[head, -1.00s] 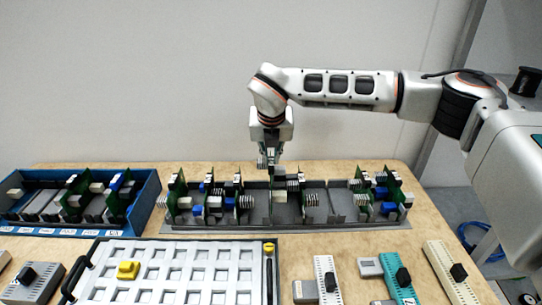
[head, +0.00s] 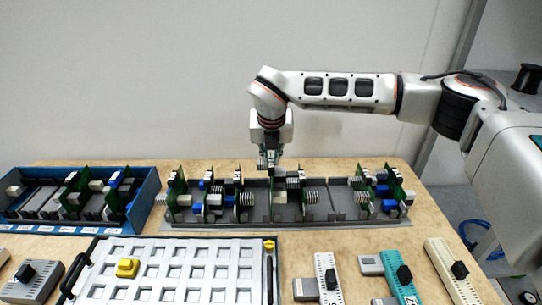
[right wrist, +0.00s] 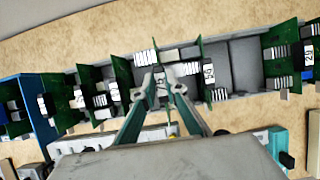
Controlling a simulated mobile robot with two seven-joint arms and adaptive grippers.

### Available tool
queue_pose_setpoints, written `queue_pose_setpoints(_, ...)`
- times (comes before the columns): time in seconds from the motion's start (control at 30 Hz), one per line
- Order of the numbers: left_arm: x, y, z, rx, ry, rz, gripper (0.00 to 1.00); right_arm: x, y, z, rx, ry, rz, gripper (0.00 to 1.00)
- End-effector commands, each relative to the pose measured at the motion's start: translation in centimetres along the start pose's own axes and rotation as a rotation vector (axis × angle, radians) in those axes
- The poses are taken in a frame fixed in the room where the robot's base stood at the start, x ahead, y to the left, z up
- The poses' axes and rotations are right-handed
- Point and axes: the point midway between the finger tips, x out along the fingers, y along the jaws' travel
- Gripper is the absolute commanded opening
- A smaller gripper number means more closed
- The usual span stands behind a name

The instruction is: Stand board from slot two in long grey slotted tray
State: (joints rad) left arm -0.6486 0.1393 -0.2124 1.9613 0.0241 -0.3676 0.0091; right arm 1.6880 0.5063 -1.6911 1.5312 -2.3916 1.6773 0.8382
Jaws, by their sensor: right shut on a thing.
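The long grey slotted tray (head: 340,222) lies across the back of the table with several green boards standing in it. My right gripper (head: 270,166) points down over the middle of the tray and is shut on a green board (head: 280,184). The board is upright and its lower part is down within the tray's outline; I cannot tell whether its bottom edge is fully in a slot. In the right wrist view the fingertips (right wrist: 164,86) close around the board's top edge, beside a white label. My left gripper is not in view.
A blue slotted box (head: 150,205) with several boards stands at the left. Another board (head: 307,188) stands close right of the held one. A white grid tray (head: 185,290) with a yellow knob and several small modules (head: 405,285) fill the front.

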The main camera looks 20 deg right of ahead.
Motion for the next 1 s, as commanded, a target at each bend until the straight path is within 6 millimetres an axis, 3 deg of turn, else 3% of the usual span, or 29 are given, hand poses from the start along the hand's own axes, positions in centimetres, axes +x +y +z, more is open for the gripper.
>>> queue_pose_setpoints(1.0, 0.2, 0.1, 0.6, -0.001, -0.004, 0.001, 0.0, 1.3, 0.0, -0.5, 0.001, -0.001, 0.001, 0.0)
